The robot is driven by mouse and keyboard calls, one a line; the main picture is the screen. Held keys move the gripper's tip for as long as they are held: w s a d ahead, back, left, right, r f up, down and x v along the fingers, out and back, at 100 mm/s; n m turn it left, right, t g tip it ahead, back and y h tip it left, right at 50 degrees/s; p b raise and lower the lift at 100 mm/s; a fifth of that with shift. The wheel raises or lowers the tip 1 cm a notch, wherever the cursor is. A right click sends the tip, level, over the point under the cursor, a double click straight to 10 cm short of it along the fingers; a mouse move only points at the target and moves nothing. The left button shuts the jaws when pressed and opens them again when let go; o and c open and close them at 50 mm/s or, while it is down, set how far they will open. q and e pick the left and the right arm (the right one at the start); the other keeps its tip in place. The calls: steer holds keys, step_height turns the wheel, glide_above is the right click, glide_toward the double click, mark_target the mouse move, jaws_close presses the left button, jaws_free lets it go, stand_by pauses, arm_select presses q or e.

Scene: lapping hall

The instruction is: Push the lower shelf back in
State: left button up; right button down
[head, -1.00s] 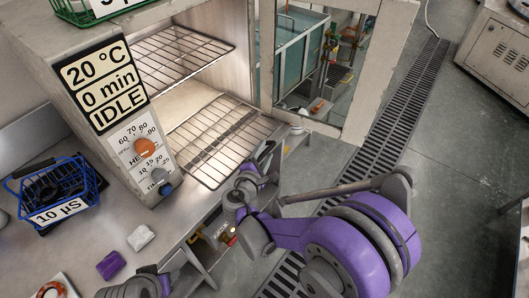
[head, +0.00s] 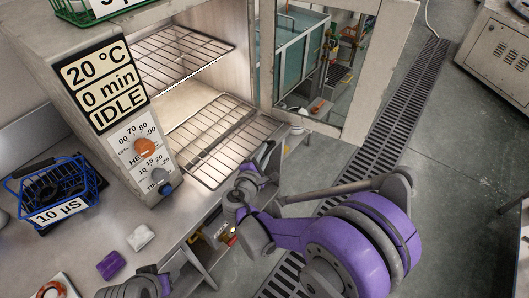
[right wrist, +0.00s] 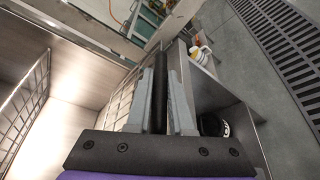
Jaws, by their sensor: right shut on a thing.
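The lower shelf (head: 215,140) is a wire rack in the open, lit oven chamber. Its front edge sticks out at the chamber mouth, over the bench. My right gripper (head: 268,154) is at the right part of that front edge. My left gripper does not show; only a part of my left arm is at the bottom edge.
The upper wire shelf (head: 183,55) is inside above. The open oven door (head: 352,95) stands to the right, the control panel (head: 120,110) to the left. A blue basket (head: 55,190), a purple block (head: 111,264) and a white block (head: 141,237) are on the bench.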

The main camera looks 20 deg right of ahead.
mark_target(220, 132)
stand_by(0.9)
steer(key=w+a, duration=0.4)
steer(key=w, duration=0.1)
steer(key=w+a, duration=0.4)
steer(key=w, duration=0.1)
steer(key=w+a, duration=0.4)
steer(key=w, duration=0.1)
steer(key=shift+w, duration=0.2)
steer(key=c, duration=0.8)
jaws_free()
steer(key=shift+r, duration=0.1)
step_height(220, 132, up, 10)
